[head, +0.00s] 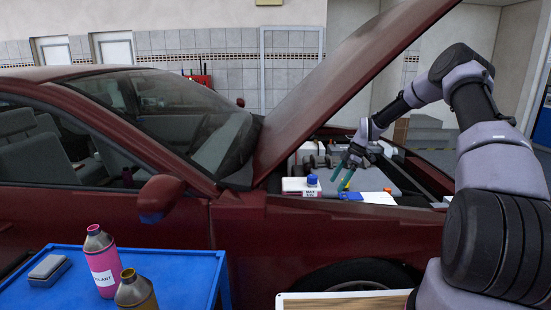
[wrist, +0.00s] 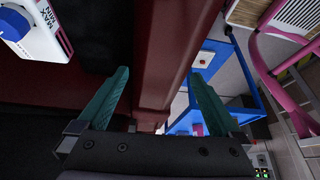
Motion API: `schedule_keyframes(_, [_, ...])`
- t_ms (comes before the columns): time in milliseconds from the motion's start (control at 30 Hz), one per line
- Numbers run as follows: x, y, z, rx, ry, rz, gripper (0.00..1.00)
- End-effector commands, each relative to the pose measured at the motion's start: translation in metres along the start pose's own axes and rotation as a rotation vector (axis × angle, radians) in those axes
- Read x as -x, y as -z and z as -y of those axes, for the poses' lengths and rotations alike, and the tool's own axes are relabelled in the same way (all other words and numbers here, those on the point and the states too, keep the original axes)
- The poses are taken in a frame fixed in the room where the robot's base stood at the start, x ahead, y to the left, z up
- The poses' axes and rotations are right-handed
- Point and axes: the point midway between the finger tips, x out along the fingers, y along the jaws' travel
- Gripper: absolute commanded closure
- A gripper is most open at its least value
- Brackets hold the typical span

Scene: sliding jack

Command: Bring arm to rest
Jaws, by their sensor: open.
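My gripper (head: 347,172) is over the open engine bay of a dark red car (head: 180,230) in the head view. Its two green fingers are spread apart with nothing between them, pointing down and to the left. In the wrist view my gripper (wrist: 160,95) also shows open and empty, with the car's red edge (wrist: 165,60) behind the gap. My arm reaches in from the right side of the head view, bent at the elbow.
The raised hood (head: 345,75) slants up beside my arm. A white reservoir with a blue cap (head: 302,186) is left of my gripper. A blue cart (head: 180,275) in front holds a pink bottle (head: 101,262), a darker bottle (head: 136,290) and a grey block (head: 48,268).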

Motion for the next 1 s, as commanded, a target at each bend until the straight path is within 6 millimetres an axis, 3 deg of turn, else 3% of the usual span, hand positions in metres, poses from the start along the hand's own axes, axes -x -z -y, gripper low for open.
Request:
schedule_keyframes(367, [0.050,0.033,0.018,-0.130,-0.027,0.089,0.00])
schedule_keyframes(567, [0.098,0.063,0.043,-0.275,-0.078,0.165,0.00])
schedule_keyframes(767, [0.163,0.103,0.090,-0.513,-0.193,0.238,0.00])
schedule_keyframes(1000, [0.230,0.143,0.162,-0.824,-0.372,0.241,0.00])
